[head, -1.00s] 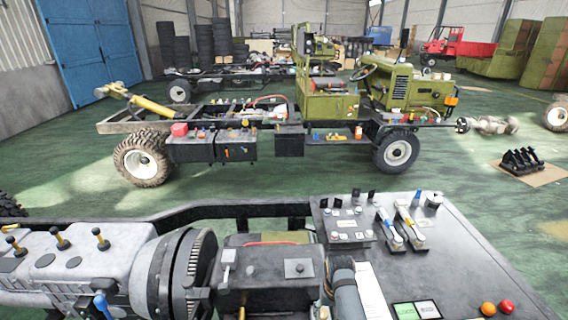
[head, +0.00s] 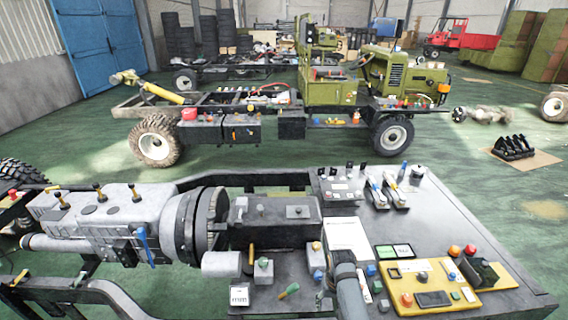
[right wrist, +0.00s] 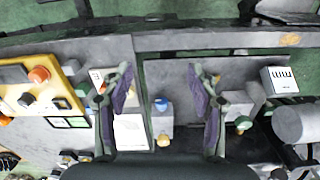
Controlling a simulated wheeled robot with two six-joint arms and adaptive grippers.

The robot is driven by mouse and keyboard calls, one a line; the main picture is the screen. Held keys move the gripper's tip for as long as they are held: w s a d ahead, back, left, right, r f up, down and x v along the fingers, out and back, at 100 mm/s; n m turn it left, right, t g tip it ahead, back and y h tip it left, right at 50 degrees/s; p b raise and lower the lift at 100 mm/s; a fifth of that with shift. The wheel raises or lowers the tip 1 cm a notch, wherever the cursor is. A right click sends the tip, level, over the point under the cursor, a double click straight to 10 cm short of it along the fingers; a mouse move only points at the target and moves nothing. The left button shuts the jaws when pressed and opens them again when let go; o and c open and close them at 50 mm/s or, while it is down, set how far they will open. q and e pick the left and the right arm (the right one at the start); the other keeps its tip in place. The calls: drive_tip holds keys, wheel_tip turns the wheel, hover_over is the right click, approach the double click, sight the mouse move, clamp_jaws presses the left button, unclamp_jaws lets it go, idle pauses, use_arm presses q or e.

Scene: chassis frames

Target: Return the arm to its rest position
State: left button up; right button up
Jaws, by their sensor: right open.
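My right arm (head: 350,292) rises from the bottom edge of the head view as a grey tube, over the grey bench of the near chassis. My right gripper (head: 326,290) is small and partly hidden there. In the right wrist view the gripper (right wrist: 165,97) shows two purple-padded fingers spread wide apart, with nothing between them. Below them lie a grey box with a blue knob (right wrist: 161,104) and a white sheet (right wrist: 131,132); the gripper appears apart from these. My left gripper is in neither view.
The near bench (head: 440,215) carries levers, a white sheet (head: 348,240), a yellow control board (head: 438,285) and several small knobbed boxes. A grey gearbox (head: 110,220) lies at left. An olive truck chassis (head: 270,128) stands behind, across open green floor (head: 200,172).

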drive_tip(key=s+d+f+b, duration=0.2)
drive_tip(key=s+f, duration=0.3)
drive_tip(key=f, duration=0.5)
drive_tip(key=s+d+f+b, duration=0.1)
drive_tip(key=s+f+b, duration=0.3)
drive_tip(key=f, duration=0.5)
drive_tip(key=s+d+f+b, duration=0.15)
drive_tip(key=s+f, duration=0.35)
drive_tip(key=f, duration=0.5)
use_arm(q)
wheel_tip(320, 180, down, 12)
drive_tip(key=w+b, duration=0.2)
drive_tip(key=b, duration=0.2)
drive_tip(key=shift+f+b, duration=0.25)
drive_tip(key=shift+b, duration=0.05)
use_arm(e)
drive_tip(key=s+d+f, duration=0.3)
drive_tip(key=s+f, duration=0.2)
drive_tip(key=s, duration=0.3)
drive_tip(key=s+d+f, duration=0.2)
drive_tip(key=s+f, duration=0.3)
drive_tip(key=s, duration=0.3)
drive_tip(key=s+d+f+n+t, duration=0.1)
drive_tip(key=s+d+f, duration=0.2)
drive_tip(key=s+f, duration=0.2)
drive_tip(key=s, duration=0.3)
drive_tip(key=shift+s+d+h, duration=0.3)
drive_tip(key=shift+s+h, duration=0.1)
